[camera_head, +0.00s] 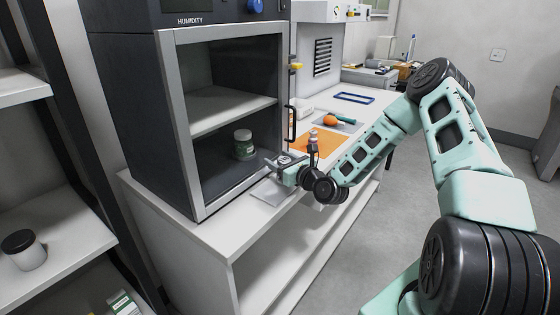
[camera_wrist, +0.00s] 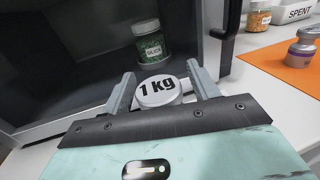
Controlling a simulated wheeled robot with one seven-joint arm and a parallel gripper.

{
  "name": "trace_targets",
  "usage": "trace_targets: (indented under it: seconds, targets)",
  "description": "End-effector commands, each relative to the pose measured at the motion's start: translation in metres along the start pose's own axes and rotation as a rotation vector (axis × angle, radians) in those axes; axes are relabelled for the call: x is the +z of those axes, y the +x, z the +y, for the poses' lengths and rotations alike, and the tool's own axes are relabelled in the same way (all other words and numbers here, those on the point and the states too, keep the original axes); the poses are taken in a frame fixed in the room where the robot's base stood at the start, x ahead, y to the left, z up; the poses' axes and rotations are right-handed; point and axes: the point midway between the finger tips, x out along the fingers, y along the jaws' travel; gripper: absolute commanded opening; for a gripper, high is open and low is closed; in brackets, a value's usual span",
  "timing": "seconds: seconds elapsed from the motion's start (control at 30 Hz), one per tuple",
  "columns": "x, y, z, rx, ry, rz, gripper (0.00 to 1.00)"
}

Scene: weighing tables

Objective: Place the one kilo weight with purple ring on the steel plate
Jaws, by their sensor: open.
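My gripper (camera_head: 283,165) is open at the front of the cabinet, above the grey steel plate (camera_head: 268,193) on the white bench. In the wrist view, a pale round weight marked "1 kg" (camera_wrist: 158,94) stands between the spread fingers of my gripper (camera_wrist: 157,95). Its side is mostly hidden, so I cannot tell its ring colour or whether it rests on the plate. Another metal weight with a purple ring (camera_wrist: 302,48) stands on the orange mat to the right; it also shows in the head view (camera_head: 313,142).
The dark cabinet (camera_head: 180,130) holds a jar with green contents (camera_head: 243,146) close behind my gripper. Its door handle (camera_head: 292,122) stands near.

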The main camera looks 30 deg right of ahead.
Motion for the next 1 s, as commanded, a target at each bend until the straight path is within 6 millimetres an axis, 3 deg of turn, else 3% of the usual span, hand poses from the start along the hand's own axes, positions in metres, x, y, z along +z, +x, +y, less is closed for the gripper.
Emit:
trace_targets:
  seconds: [0.17, 0.6, 0.8, 1.0]
  targets:
    - [0.001, -0.012, -0.001, -0.002, 0.001, 0.002, 0.6]
    - [0.001, -0.099, -0.001, -0.002, 0.003, 0.001, 0.6]
    - [0.002, -0.118, -0.001, -0.002, 0.001, 0.0, 0.6]
    - [0.003, -0.12, 0.0, 0.0, 0.0, 0.0, 0.6]
